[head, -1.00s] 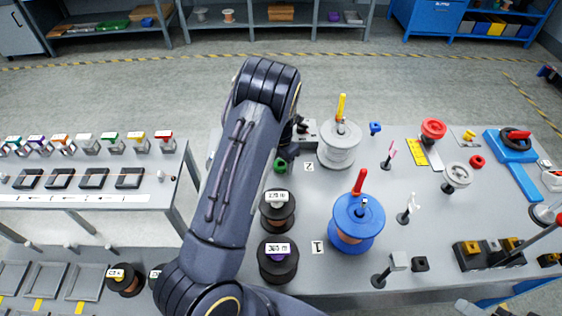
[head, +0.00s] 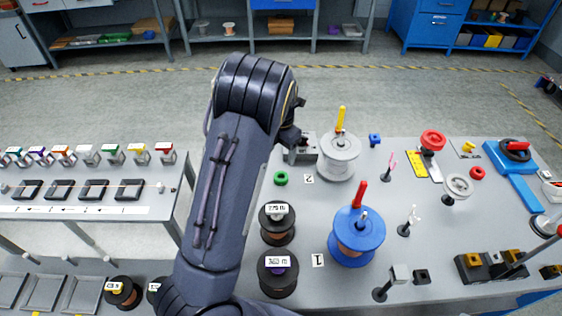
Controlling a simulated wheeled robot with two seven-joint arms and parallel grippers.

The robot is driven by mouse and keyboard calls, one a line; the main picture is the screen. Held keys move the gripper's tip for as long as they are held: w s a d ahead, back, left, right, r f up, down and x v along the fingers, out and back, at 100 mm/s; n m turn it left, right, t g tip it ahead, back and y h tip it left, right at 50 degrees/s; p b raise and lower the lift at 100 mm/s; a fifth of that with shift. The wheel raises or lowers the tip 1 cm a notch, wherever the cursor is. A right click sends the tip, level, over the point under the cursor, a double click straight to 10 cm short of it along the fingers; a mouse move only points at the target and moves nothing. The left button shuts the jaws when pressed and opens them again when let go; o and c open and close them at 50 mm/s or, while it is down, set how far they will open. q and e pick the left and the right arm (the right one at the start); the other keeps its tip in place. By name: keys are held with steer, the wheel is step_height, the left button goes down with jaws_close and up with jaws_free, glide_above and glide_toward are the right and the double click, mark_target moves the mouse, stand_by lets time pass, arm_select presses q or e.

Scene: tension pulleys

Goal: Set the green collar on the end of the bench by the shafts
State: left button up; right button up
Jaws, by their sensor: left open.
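The green collar (head: 281,178) lies on the left end of the grey bench (head: 310,222), left of the label 2, with nothing around it. The grey spool (head: 338,160) with a yellow handle and the blue spool (head: 357,235) with a red handle stand on their shafts to its right. My left gripper (head: 299,144) is open, beyond and above the collar and apart from it; its fingers are partly hidden behind my arm and blend with a grey block. My right gripper is not in view.
Two dark spools (head: 277,222) with weight labels stand on the bench in front of the collar. A side table (head: 80,212) with coloured-top pieces is at the left. Pink and white small stands and a red knob (head: 432,140) are to the right.

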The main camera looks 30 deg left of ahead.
arm_select(q)
steer(key=s+d+r+m+t+h, duration=0.2)
steer(key=s+d+r+m, duration=0.1)
steer(key=s+r+m, duration=0.4)
steer(key=s+d+r+m+t+h, duration=0.1)
steer(key=s+d+r+m+h, duration=0.2)
steer(key=s+r+m, duration=0.45)
steer(key=s+d+f+m+t+y, duration=0.1)
steer(key=s+d+m, duration=0.4)
steer(key=s+m, duration=0.9)
steer(key=m+t, duration=0.1)
steer(key=m, duration=0.2)
steer(key=shift+s+d+t, duration=0.3)
steer(key=shift+s+d, duration=0.05)
